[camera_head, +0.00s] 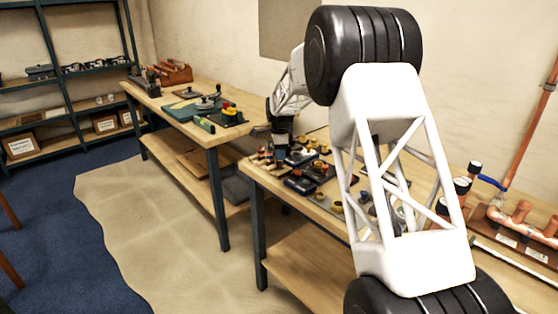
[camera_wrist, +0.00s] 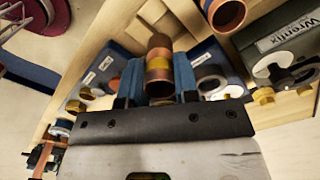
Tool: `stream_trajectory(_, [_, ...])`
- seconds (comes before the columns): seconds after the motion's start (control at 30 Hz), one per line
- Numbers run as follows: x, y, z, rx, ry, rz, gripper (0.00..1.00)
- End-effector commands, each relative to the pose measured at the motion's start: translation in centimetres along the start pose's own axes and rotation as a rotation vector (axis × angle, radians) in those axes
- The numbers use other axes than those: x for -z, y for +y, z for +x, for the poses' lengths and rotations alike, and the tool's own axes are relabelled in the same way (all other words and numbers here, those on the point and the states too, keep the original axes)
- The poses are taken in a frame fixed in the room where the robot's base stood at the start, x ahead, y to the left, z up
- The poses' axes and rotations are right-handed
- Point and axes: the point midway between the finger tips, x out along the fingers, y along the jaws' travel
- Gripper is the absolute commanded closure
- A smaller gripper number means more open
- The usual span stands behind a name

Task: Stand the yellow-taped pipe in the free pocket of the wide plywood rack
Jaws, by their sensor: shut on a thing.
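The yellow-taped pipe (camera_wrist: 158,52) is a short copper tube with a yellow band. In the head view my gripper (camera_head: 283,140) is low over the left end of the near bench, and the pipe cannot be made out there. Pale wooden boards (camera_wrist: 112,28) show behind the pipe in the wrist view. I cannot tell whether they belong to the wide plywood rack, and no free pocket is clear.
Blue blocks with white labels (camera_wrist: 92,72) lie close on both sides of the pipe. A copper ring (camera_wrist: 226,13) and a grey labelled tool (camera_wrist: 285,52) are at the right. In the head view a copper manifold (camera_head: 518,222) stands at the right of the near bench.

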Motion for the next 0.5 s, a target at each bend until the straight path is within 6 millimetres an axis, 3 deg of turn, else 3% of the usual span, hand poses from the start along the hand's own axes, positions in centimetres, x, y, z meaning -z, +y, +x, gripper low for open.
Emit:
stream_trajectory(0.2, [-0.05,-1.22,0.16,-0.001,0.000,0.000,0.94])
stream_trajectory(0.5, [-0.05,-1.31,0.11,0.000,0.000,0.000,0.94])
